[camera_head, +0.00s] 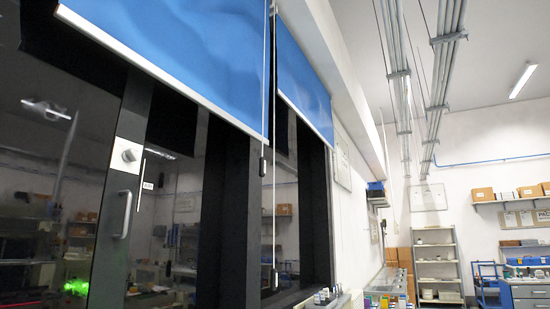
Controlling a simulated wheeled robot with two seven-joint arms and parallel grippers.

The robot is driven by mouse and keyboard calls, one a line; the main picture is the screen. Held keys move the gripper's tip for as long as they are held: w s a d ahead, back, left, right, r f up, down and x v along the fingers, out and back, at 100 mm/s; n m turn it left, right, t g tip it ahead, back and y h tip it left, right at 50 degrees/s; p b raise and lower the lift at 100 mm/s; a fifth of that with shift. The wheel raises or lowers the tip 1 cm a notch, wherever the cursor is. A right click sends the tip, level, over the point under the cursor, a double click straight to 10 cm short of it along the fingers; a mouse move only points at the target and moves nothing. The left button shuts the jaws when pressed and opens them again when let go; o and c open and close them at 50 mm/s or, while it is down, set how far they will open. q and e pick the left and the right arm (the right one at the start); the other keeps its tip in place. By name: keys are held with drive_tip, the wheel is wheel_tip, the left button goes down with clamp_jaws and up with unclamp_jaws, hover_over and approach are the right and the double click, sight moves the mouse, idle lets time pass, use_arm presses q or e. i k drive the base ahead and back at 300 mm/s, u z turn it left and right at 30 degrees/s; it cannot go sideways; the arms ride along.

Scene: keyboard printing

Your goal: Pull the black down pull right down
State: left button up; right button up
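Two thin white cords hang in front of the dark windows near the middle of the view. One ends in a small black pull (263,162), just below the lower edge of the left blue blind. A left blue blind (195,50) and a right blue blind (303,88) cover the upper part of the windows, each with a white bottom bar. Both pulls hang free. Neither of my grippers is in view.
A dark door with a silver handle (122,214) stands at the left. No obstacle shows directly in front of the cords.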

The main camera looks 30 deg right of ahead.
sight(262, 163)
drive_tip(key=u, duration=0.15)
drive_tip(key=k, duration=0.5)
drive_tip(key=z, duration=1.2)
drive_tip(key=i, duration=1.05)
drive_tip(key=u, duration=0.6)
drive_tip(key=i, duration=0.85)
drive_tip(key=u, duration=0.85)
